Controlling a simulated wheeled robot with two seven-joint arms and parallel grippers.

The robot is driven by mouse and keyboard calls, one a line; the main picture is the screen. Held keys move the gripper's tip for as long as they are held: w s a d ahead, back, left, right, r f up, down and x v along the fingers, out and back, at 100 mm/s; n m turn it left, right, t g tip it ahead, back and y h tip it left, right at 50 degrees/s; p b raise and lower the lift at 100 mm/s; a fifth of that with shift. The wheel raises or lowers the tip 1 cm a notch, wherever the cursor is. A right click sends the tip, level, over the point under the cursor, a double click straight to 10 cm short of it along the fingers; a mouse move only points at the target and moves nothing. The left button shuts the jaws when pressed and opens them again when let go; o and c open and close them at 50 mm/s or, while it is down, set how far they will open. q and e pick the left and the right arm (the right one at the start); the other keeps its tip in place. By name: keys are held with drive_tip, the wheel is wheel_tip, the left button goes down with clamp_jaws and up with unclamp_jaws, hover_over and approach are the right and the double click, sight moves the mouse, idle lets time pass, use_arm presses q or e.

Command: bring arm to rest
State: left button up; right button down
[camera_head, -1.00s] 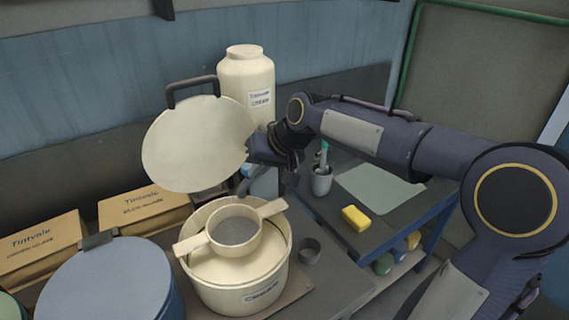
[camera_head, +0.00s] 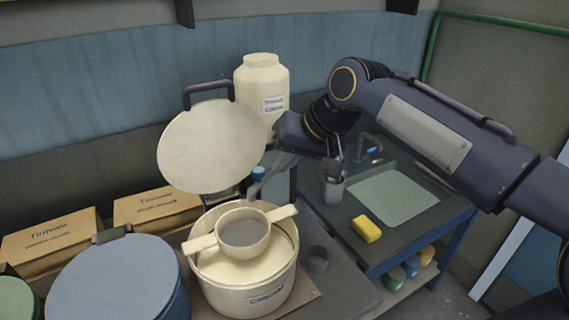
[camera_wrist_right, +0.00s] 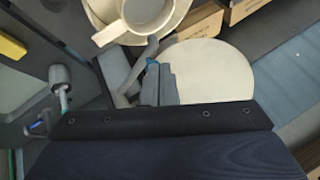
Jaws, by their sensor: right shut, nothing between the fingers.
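My right gripper (camera_head: 335,160) hangs from my right arm above the bench, just over the grey cup (camera_head: 333,191) in the head view. Whether it touches the cup cannot be told. In the wrist view its fingers (camera_wrist_right: 160,84) are together with nothing between them. My left gripper is not in view.
A cream pot (camera_head: 230,293) holds a strainer (camera_head: 243,233); its round cream lid (camera_head: 211,146) stands raised behind it. A cream jar (camera_head: 262,85) stands at the back. A yellow sponge (camera_head: 366,229) and a pale mat (camera_head: 393,197) lie on the right bench. A blue-lidded drum (camera_head: 115,281) is at front left.

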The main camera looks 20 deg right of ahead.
idle(0.3)
drive_tip(key=s+f+n, duration=0.1)
drive_tip(key=s+f, duration=1.7)
drive_tip(key=s, duration=0.2)
drive_tip(key=shift+s+a+f+g, duration=0.2)
drive_tip(key=shift+s+a+g, duration=0.1)
drive_tip(key=shift+a, duration=0.1)
